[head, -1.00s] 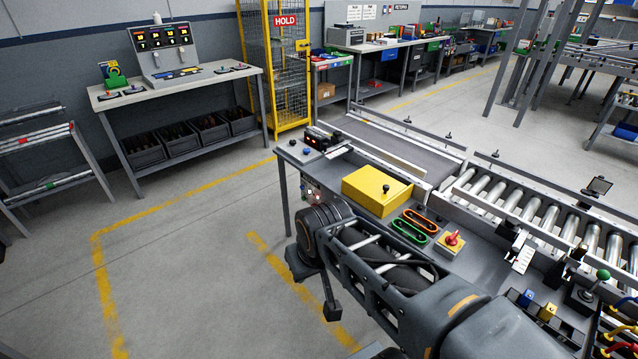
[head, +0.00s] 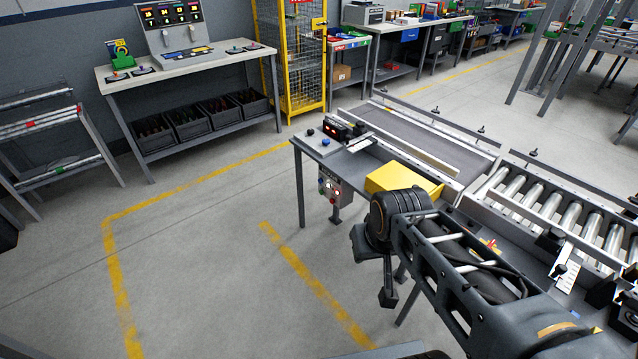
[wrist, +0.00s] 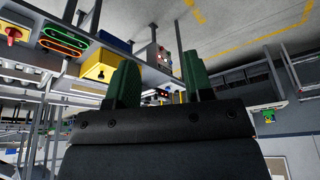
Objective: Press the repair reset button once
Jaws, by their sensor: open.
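A grey control box (head: 331,188) with several small buttons, some red, white or lit, hangs below the near left end of the conveyor table. I cannot read any label, so I cannot tell which is the repair reset button. A blue button (head: 325,142) and a dark one (head: 311,131) are on the tabletop above. My gripper (wrist: 160,85) is open and empty in the wrist view, its two green fingers apart. The control box (wrist: 164,57) shows between and beyond the fingertips, apart from them. In the head view my fingers cannot be made out.
A yellow box (head: 392,180) sits on the conveyor table, partly hidden by my arm. A roller conveyor (head: 545,200) lies to the right. A workbench (head: 190,62) with dark bins under it stands at the back left. Floor with yellow lines (head: 190,187) is clear left of the table.

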